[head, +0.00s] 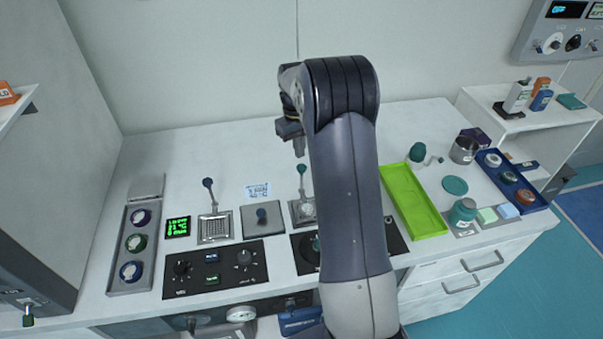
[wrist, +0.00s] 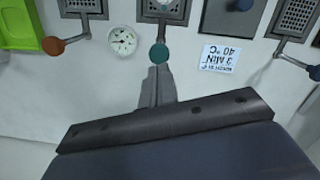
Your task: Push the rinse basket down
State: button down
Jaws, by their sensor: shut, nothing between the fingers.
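A basket with a long handle and green knob (head: 301,169) sits in a metal well in the bench, just below my gripper (head: 299,153). In the wrist view my gripper (wrist: 158,70) is shut and empty, its tips close to the green knob (wrist: 159,53); I cannot tell whether they touch. A second basket (head: 215,228) with a blue knob (head: 208,183) is to the left. In the wrist view, a basket with an orange-brown knob (wrist: 53,45) is at the left; my arm hides it in the head view. No readable label marks the rinse basket.
A lidded well (head: 263,221) lies between the blue-knob and green-knob baskets. A card (head: 258,190) reads 3 min, 40 °C. A round gauge (wrist: 123,41) lies beside the green knob. A lime tray (head: 413,200) is at right. The bench behind the handles is clear.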

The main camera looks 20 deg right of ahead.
aim_at(300, 165)
jog(key=shift+s+f+b, duration=0.2)
jog(key=shift+f+b, duration=0.85)
jog(key=shift+f, duration=0.7)
jog(key=shift+f+b, duration=0.3)
jog(key=shift+f, duration=0.2)
notch_tip(300, 165, down, 5)
jog(key=b, duration=0.3)
jog(key=shift+r, duration=0.15)
jog(key=shift+w+r+p, duration=0.2)
jog(key=shift+w+p, duration=0.05)
jog(key=shift+p, duration=0.35)
jog(key=shift+w+a+r+p, duration=0.1)
jog(key=shift+w+r+p, duration=0.1)
jog(key=shift+w+p, duration=0.3)
jog(key=shift+w+a+r+p, duration=0.1)
jog(key=shift+w+r+p, duration=0.1)
jog(key=shift+w+p, duration=0.25)
jog(key=shift+w+f, duration=0.1)
jog(key=shift+w, duration=0.25)
